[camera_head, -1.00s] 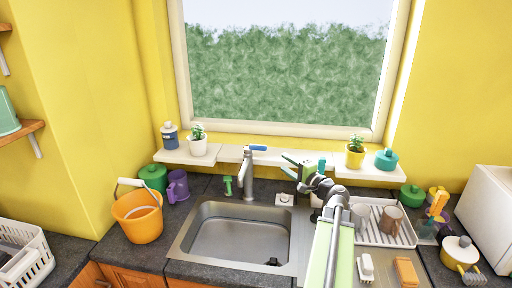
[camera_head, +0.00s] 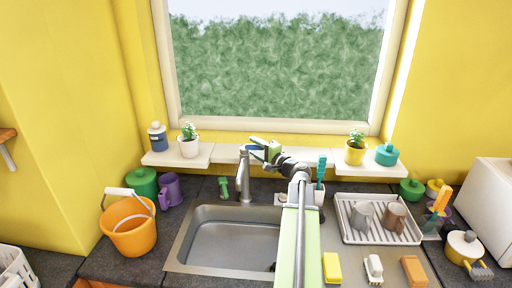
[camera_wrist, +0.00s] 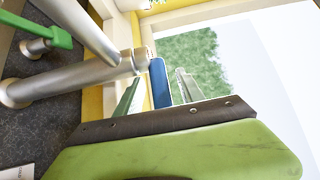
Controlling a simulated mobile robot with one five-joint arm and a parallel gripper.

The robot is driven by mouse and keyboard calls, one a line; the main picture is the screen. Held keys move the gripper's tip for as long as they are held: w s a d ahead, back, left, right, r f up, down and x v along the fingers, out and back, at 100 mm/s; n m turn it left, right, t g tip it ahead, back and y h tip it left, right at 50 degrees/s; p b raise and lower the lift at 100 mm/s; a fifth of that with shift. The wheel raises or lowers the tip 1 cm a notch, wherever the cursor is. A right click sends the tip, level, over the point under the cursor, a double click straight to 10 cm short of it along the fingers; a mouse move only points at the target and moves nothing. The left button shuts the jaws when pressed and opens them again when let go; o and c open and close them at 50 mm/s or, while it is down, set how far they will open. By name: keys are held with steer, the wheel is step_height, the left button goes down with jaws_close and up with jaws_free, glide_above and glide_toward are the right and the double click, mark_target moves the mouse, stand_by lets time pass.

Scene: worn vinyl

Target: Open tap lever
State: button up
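The silver tap (camera_head: 245,178) stands upright behind the sink, with a blue lever (camera_head: 251,148) on its top. In the wrist view the tap body (camera_wrist: 75,84) runs in from the left and the blue lever (camera_wrist: 160,84) shows between my two fingers. My gripper (camera_head: 258,149) is at the right of the tap top, level with the lever. In the wrist view my gripper (camera_wrist: 158,90) is open, with gaps between the lever and the fingers. I cannot tell whether a fingertip touches the lever. In the head view my gripper partly covers the lever.
The steel sink (camera_head: 184,240) lies below. A shelf (camera_head: 225,153) under the window holds potted plants and bottles. A green-handled tool (camera_head: 223,188) stands left of the tap; a cup with a teal brush (camera_head: 321,170) stands right. An orange bucket (camera_head: 130,238) and a dish rack (camera_head: 345,232) flank the sink.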

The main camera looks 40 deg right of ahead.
steer(key=shift+a, duration=0.1)
steer(key=shift+c, duration=0.3)
steer(key=shift+s, duration=0.15)
jaws_close()
steer(key=shift+d, duration=0.2)
steer(key=shift+s+d, duration=0.1)
steer(key=shift+d, duration=0.05)
stand_by(0.4)
